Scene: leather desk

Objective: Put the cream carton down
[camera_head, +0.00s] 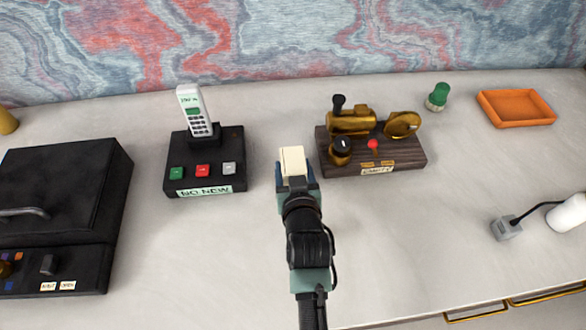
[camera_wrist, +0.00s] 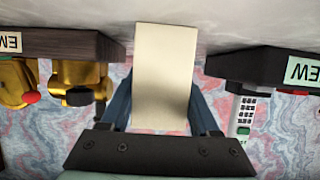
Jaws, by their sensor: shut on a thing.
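The cream carton (camera_head: 293,162) is a plain pale block in the middle of the desk area in the head view. My gripper (camera_head: 296,176) is shut on it, with blue fingers on either side. In the wrist view the carton (camera_wrist: 163,75) stands out from between the fingers of my gripper (camera_wrist: 163,108). Its far end is near the pale desk surface (camera_wrist: 165,10). I cannot tell whether the carton touches the desk. Its lower part is hidden by my gripper in the head view.
Left of the carton is a black phone base (camera_head: 205,157) with a white handset (camera_head: 194,109). Right is a wooden board (camera_head: 409,160) with brass parts. A black box (camera_head: 62,190), an orange tray (camera_head: 515,108), a green-topped shaker (camera_head: 438,96) and a white bottle (camera_head: 568,214) stand farther out.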

